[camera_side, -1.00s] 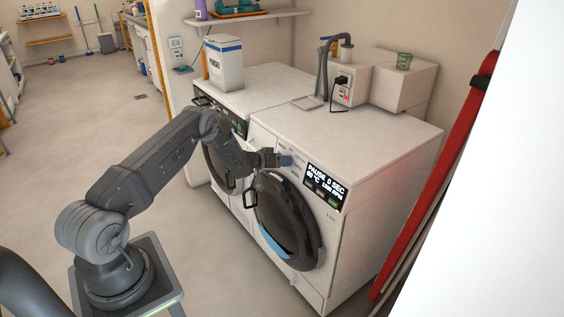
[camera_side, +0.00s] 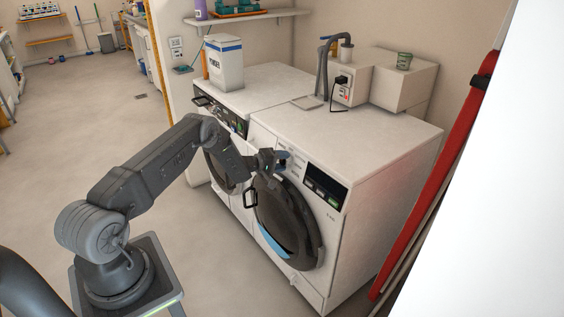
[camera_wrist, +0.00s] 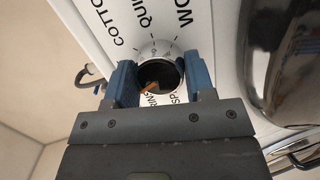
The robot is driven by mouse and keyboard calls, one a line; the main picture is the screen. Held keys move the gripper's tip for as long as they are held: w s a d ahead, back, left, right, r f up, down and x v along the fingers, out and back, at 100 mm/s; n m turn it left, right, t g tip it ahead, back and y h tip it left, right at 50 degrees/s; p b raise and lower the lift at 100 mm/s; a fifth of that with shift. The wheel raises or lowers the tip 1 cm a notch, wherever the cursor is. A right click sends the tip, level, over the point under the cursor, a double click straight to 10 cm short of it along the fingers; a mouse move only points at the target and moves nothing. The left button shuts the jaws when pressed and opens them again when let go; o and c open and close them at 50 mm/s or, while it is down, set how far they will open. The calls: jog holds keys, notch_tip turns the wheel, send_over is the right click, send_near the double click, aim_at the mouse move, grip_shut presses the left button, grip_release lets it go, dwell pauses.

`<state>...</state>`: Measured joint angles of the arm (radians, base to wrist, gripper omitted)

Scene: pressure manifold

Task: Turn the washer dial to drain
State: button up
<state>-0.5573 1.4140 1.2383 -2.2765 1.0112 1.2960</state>
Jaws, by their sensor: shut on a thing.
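The washer dial (camera_wrist: 166,72) is a dark round knob with an orange mark, set in a pale ring on the white washer front (camera_side: 385,160). My gripper (camera_wrist: 160,80) has its two blue fingers on either side of the dial and is shut on it. Printed words, including COTTON, QUICK and SPIN, surround the dial; which one the orange mark points to is unclear. In the side view, my gripper (camera_side: 278,161) is at the washer's upper front, left of the display (camera_side: 325,185), and hides most of the dial. The display is dark.
The round washer door (camera_side: 288,222) lies just below my gripper. A second white machine (camera_side: 265,88) stands to the left, with a detergent box (camera_side: 224,63) on top. Open floor lies to the left.

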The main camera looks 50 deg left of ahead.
jog(key=n, duration=0.6)
jog(key=shift+t, duration=0.4)
jog(key=n+y, duration=0.1)
jog(key=n, duration=0.4)
jog(key=shift+n+t, duration=0.4)
jog(key=n, duration=0.3)
jog(key=n+y, duration=0.1)
jog(key=n, duration=0.2)
jog(key=shift+d+y, duration=0.1)
jog(key=shift+y, duration=0.2)
jog(key=n+y, duration=0.1)
jog(key=n, duration=0.4)
jog(key=shift+n, duration=0.7)
jog(key=o, duration=0.9)
